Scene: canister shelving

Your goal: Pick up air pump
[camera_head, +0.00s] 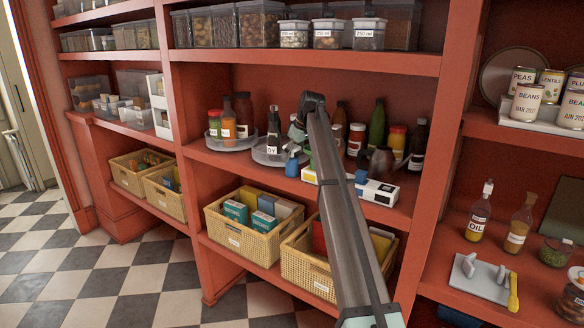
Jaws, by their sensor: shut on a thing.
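My gripper (296,150) is at the middle shelf, below the bent wrist at the far end of my arm. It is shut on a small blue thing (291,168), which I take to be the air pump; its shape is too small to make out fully. It is beside the turntable with dark bottles. I cannot tell whether it touches the shelf. My long forearm crosses the view and hides part of the shelf behind it.
A dark bottle (273,130) stands just left of my gripper. A white and black box (378,191) lies to the right, near the shelf's front edge. Jars and bottles stand behind. The red shelf above (300,60) and yellow baskets (235,244) below bound the space.

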